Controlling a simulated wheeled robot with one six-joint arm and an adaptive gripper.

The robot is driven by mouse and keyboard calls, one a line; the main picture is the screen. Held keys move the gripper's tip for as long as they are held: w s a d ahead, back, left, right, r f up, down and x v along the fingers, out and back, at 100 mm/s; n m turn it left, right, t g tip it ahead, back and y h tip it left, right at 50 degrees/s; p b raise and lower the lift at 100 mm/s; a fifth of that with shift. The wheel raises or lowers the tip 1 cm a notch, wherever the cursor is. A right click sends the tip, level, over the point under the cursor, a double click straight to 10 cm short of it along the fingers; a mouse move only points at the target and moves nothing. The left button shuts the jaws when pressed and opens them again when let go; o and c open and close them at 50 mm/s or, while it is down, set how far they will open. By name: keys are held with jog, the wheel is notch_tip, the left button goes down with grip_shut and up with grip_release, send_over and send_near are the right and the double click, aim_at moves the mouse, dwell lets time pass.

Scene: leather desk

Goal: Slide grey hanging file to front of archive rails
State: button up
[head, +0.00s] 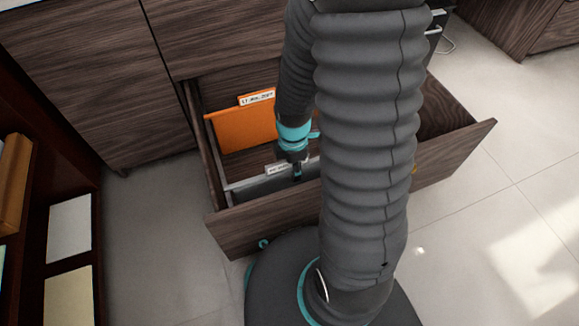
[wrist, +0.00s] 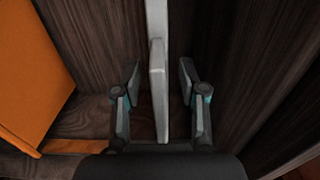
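The grey hanging file (head: 262,187) hangs near the front panel of the open drawer, with a white label tab on its top edge. In the wrist view the grey file (wrist: 158,95) shows as a narrow pale strip seen from above. My gripper (wrist: 160,80) is open, with one finger on each side of the file and a visible gap on both sides. In the head view my gripper (head: 297,175) points down into the drawer at the file. My arm hides the right part of the file and the rails.
An orange hanging file (head: 243,125) with a white tab hangs farther back; it also shows at the left in the wrist view (wrist: 30,75). The wooden drawer front (head: 265,225) is close in front of the grey file. Bare drawer floor shows between the files.

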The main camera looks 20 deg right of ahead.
jog(key=shift+r, duration=0.5)
notch_tip(320, 180, up, 11)
jog(key=shift+r, duration=0.1)
dwell(0.3)
jog(key=shift+m, duration=1)
jog(key=s+a+r+m+t+p, duration=0.1)
jog(key=s+r+m+t+p, duration=0.1)
jog(key=r+m, duration=0.6)
jog(key=s+a+r+m+t+p, duration=0.1)
jog(key=s+r+m+t+p, duration=0.2)
jog(key=r, duration=1.2)
jog(key=s+m+p, duration=0.2)
jog(key=s+m, duration=0.2)
jog(key=m, duration=0.1)
jog(key=shift+s+a+t, duration=0.2)
jog(key=shift+t, duration=0.1)
